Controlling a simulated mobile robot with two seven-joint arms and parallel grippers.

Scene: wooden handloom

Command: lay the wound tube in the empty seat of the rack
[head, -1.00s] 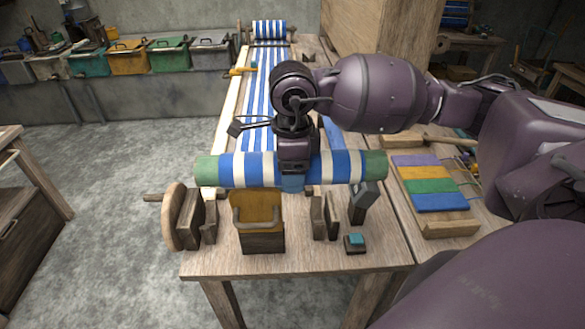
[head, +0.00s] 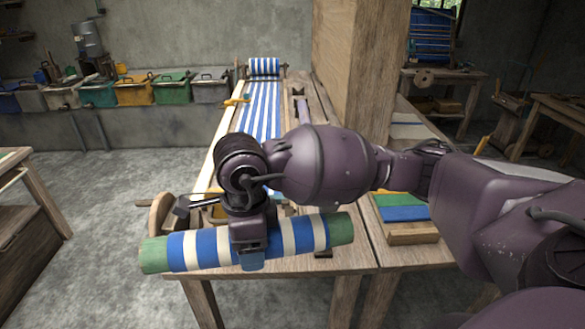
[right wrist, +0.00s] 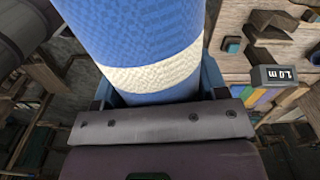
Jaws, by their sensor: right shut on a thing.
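The wound tube (head: 207,250), striped blue and white with green ends, is in my right gripper (head: 249,258). The gripper is shut around its middle. The tube is held at the loom table's near edge, tilted in the head view with its left end lower. In the right wrist view the tube (right wrist: 150,75) fills the top centre between the fingers. A wooden rack (head: 432,35) with blue rolls or bars stands on a back bench at the upper right. It is too far to make out an empty seat. My left gripper is not in view.
The loom table (head: 340,262) carries striped cloth (head: 262,112) running back to a far roll (head: 264,66). A wooden wheel (head: 160,214) stands at its left. A large wooden post (head: 360,60) rises behind. Colored bins (head: 135,92) line the left wall. The left floor is clear.

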